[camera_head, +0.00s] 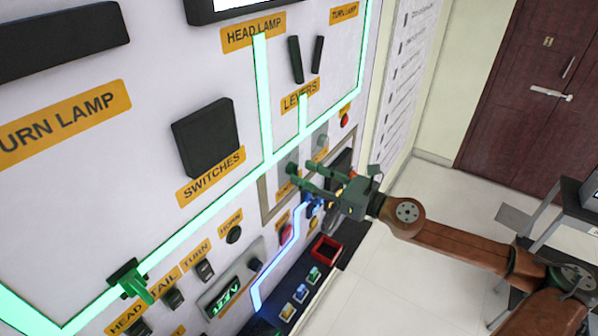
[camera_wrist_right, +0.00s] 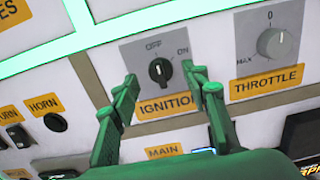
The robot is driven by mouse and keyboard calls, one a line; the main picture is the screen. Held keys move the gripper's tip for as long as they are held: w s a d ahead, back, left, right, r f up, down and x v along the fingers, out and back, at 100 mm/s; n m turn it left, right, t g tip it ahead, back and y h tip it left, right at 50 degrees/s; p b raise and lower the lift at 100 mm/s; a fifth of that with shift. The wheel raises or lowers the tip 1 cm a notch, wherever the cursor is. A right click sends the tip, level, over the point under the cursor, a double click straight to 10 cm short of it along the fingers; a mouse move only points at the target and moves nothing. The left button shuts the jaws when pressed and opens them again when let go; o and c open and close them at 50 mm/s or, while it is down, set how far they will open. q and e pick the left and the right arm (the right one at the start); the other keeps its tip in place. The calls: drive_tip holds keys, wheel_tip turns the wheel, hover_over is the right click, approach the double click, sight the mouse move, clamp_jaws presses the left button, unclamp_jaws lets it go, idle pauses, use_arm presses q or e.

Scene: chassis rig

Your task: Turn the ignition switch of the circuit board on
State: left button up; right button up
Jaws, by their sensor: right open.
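The ignition switch (camera_wrist_right: 160,71) is a dark round knob on a grey plate in the right wrist view, with OFF above it, ON at its upper right and an IGNITION label below. Its white mark points up, towards OFF. My right gripper (camera_wrist_right: 162,80) is open, its green fingers on either side of the knob in this view; contact cannot be told. In the head view my right gripper (camera_head: 293,175) is close to the panel, and its fingers cover the switch area. My left gripper is not in view.
The throttle knob (camera_wrist_right: 278,43) is right of the ignition plate. The horn button (camera_wrist_right: 55,122) is at lower left. In the head view a red tray (camera_head: 326,249) sits below the gripper, and a green piece (camera_head: 130,280) is on the panel at lower left.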

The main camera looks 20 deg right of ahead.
sight(294, 170)
drive_tip(key=shift+x, duration=1.3)
drive_tip(key=shift+c, duration=0.6)
drive_tip(key=c, duration=1)
drive_tip(key=shift+p, duration=0.35)
drive_tip(key=m+p, duration=0.3)
drive_tip(key=m, duration=0.3)
drive_tip(key=shift+r, duration=0.1)
drive_tip(key=m+p, duration=0.3)
drive_tip(key=m, duration=0.2)
drive_tip(key=shift+d+m, duration=0.1)
drive_tip(key=shift+m, duration=0.3)
drive_tip(key=shift+f, duration=0.2)
